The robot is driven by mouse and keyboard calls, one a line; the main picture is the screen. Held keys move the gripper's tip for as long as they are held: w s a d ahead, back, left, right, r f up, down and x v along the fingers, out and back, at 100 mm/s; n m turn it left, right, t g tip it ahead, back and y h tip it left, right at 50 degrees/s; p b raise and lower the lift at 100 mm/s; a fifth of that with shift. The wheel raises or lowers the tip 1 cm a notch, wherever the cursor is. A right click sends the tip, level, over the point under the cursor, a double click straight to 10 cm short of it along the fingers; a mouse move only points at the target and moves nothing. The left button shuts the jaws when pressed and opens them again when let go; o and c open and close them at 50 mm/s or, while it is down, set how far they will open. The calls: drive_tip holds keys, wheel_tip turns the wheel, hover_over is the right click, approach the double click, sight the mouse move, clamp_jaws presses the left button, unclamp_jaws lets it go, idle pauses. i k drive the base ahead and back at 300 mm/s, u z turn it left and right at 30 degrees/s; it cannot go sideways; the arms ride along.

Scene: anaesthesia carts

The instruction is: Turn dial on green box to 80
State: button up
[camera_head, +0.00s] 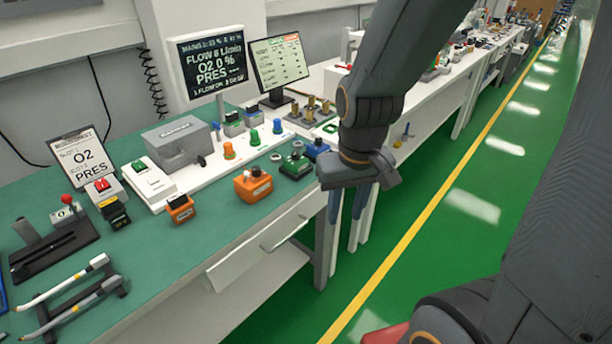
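A small dark green box (296,170) sits near the front edge of the teal bench top, with a round dial (297,157) on top. The dial's markings and setting are too small to read. My gripper (348,206) hangs to the right of the green box, past the bench's front edge. It points down, with its two fingers apart and nothing visible between them. It does not touch the green box.
A blue box (316,150) stands close behind the green box, towards my gripper. An orange box (253,187) stands to its left. A drawer (268,240) juts below the bench top.

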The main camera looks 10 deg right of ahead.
sight(296, 156)
drive_tip(key=u, duration=0.65)
drive_tip(key=i, duration=0.6)
drive_tip(key=u, duration=0.35)
